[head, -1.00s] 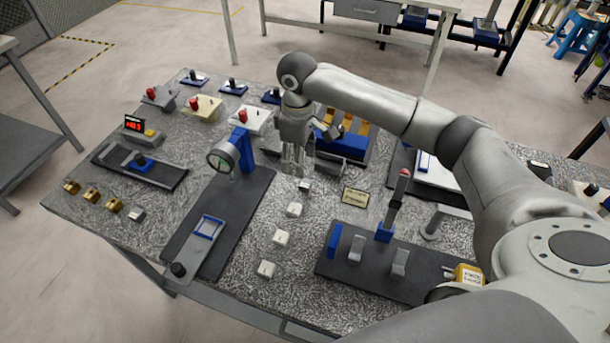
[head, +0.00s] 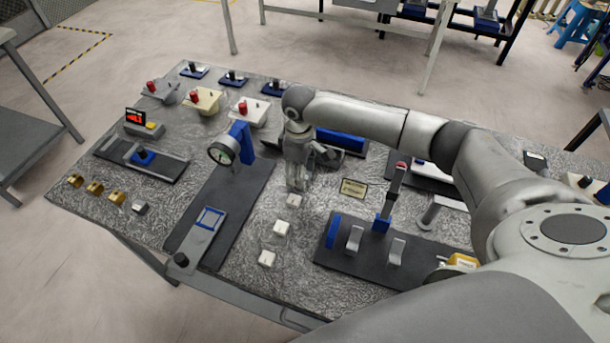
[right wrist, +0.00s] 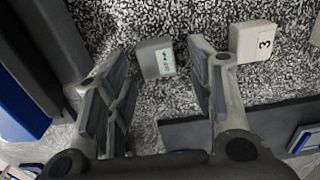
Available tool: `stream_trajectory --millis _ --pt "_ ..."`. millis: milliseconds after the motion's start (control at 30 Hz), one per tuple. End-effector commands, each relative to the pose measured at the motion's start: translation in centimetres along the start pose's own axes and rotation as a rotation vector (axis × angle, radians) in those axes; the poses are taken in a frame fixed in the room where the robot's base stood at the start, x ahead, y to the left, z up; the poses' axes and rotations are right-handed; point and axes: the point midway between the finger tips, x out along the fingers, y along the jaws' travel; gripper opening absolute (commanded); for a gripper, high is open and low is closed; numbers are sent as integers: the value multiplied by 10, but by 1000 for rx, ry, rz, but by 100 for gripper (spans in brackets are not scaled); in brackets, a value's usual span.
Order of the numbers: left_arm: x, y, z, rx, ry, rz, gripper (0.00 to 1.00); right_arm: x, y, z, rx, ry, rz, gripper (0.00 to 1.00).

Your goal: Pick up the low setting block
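A small grey block (right wrist: 153,57) with a pale printed label lies on the speckled table top in the right wrist view. The label is too small to read, so I cannot confirm that it is the low setting block. My right gripper (head: 297,187) is open and points down over the table, with this block between its fingertips but not gripped. In the head view the gripper hides this block. A white block (right wrist: 257,42) marked 3 lies just right of the right finger; it also shows in the head view (head: 294,201). My left gripper is not in view.
Two more white blocks (head: 281,227) lie nearer me in a row. A dark plate with a dial gauge (head: 223,150) stands left of the gripper. A dark board with a red-tipped lever (head: 390,195) is to the right.

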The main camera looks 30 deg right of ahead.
Motion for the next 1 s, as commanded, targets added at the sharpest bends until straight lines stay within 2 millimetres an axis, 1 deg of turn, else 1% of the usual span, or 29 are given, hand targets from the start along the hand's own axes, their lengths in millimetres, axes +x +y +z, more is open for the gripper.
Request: stream_trajectory --millis 33,300,333,367,600,733,833,933,1000 --pt "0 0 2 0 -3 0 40 0 0 0 0 0 0 40" --pt "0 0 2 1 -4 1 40 0 0 0 0 0 0 6" --pt "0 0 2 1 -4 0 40 0 0 0 0 0 0 2" --pt "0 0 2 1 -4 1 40 -1 0 0 0 1 0 0" --pt "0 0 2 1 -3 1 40 -1 0 0 0 1 0 0" --pt "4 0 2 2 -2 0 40 -6 1 -1 0 3 1 0" --pt "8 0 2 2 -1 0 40 -16 1 -1 0 4 1 0" --pt "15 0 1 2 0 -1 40 -32 0 -2 -1 6 1 0" --pt "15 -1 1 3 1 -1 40 -45 -12 -7 -6 6 -1 0"
